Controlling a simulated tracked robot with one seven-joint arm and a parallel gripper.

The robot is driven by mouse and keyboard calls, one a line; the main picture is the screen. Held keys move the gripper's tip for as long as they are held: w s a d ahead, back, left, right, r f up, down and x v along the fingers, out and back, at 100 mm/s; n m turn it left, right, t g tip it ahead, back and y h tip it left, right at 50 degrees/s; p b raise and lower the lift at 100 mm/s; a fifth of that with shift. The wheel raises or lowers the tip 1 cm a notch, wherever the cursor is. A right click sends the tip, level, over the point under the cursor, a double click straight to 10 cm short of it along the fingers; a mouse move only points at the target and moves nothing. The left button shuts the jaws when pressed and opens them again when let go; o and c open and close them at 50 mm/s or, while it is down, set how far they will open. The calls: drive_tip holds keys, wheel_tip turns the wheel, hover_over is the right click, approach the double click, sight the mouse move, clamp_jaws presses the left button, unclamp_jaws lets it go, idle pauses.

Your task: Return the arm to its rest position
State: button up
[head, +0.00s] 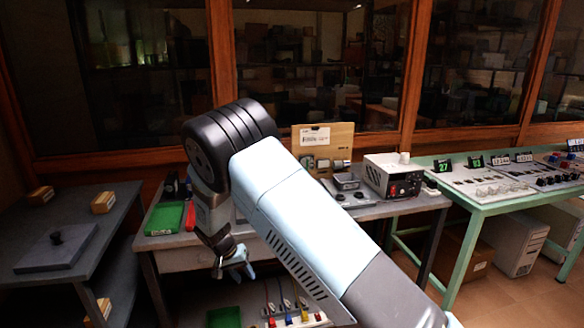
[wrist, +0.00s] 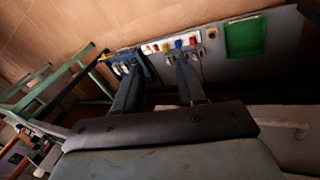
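My arm (head: 305,215) rises from the lower right of the head view, bends at a black elbow joint, and hangs down in front of the grey workbench (head: 400,207). My gripper (head: 234,268) points downward at the bench's front edge. In the wrist view my gripper (wrist: 155,68) shows two dark fingers set well apart, with nothing held between them. A strip of colored plugs (wrist: 178,42) lies beyond the fingertips, apart from them. Part of the bench behind my arm is hidden.
A green tray (head: 165,218) and a power supply (head: 393,175) stand on the bench. A lower green tray (head: 224,317) and colored plugs (head: 290,320) lie below. A dark side table (head: 60,225) is left, a green table (head: 480,195) right. Glass cabinets stand behind.

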drive_tip(key=s+d+r+y, duration=0.2)
drive_tip(key=d+r, duration=1)
drive_tip(key=r, duration=0.4)
drive_tip(key=s+d+r+y, duration=0.2)
drive_tip(key=d+r, duration=0.9)
drive_tip(key=r, duration=0.4)
drive_tip(key=s+d+r+t, duration=0.1)
drive_tip(key=s+d+r, duration=0.2)
drive_tip(key=s+d, duration=0.2)
drive_tip(key=s+d+r+t, duration=0.2)
drive_tip(key=s+d+r, duration=0.2)
drive_tip(key=s, duration=0.8)
drive_tip(key=s+d+r+t, duration=0.1)
drive_tip(key=s+d+r, duration=0.2)
drive_tip(key=s+d, duration=0.4)
drive_tip(key=shift+s+d+r, duration=0.2)
drive_tip(key=shift+s+r, duration=0.2)
drive_tip(key=shift+s, duration=0.35)
